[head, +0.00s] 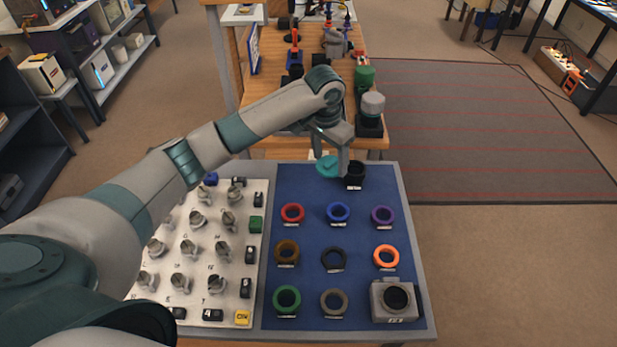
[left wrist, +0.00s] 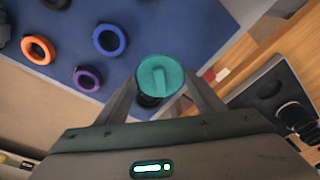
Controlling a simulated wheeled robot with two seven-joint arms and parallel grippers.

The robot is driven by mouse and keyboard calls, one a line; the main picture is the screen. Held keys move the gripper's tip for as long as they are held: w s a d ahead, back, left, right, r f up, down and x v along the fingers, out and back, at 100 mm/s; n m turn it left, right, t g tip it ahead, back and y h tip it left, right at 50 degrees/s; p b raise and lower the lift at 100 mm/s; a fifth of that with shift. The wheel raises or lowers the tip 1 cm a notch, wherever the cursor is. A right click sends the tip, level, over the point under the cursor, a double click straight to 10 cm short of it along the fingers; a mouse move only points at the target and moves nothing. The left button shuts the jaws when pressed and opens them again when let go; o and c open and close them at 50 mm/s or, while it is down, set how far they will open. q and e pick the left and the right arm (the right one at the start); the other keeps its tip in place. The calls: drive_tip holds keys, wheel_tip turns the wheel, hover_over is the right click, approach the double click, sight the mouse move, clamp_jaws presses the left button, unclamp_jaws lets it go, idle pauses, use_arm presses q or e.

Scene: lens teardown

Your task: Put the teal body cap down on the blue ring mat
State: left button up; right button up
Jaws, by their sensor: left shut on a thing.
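The teal body cap (head: 327,167) is a round disc with a raised bar across its face. My left gripper (head: 335,163) is shut on it, and in the left wrist view the cap (left wrist: 160,76) sits between the two fingertips (left wrist: 163,88). The gripper is over the far edge of the blue ring mat (head: 310,238), close to a black cylinder (head: 355,174). A dark round part shows just under the cap in the left wrist view; I cannot tell if they touch. My right gripper is out of view.
Several coloured rings stand in rows on the mat, including a red one (head: 292,212), a blue one (head: 338,212) and a purple one (head: 382,215). A grey camera body (head: 395,299) is at the near right corner. A white board (head: 200,270) with several metal knobs lies left.

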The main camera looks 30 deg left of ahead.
use_arm(q)
drive_tip(key=p, duration=0.2)
hover_over(305, 181)
drive_tip(key=f, duration=0.4)
drive_tip(key=shift+s+a+f, duration=0.15)
drive_tip(key=shift+s+f, duration=0.15)
drive_tip(key=shift+f, duration=0.15)
wheel_tip(305, 181, down, 3)
drive_tip(key=shift+f+p, duration=0.2)
drive_tip(key=shift+p, duration=0.4)
drive_tip(key=shift+f, duration=0.15)
drive_tip(key=shift+f, duration=0.1)
drive_tip(key=o, duration=1)
drive_tip(key=shift+o, duration=0.2)
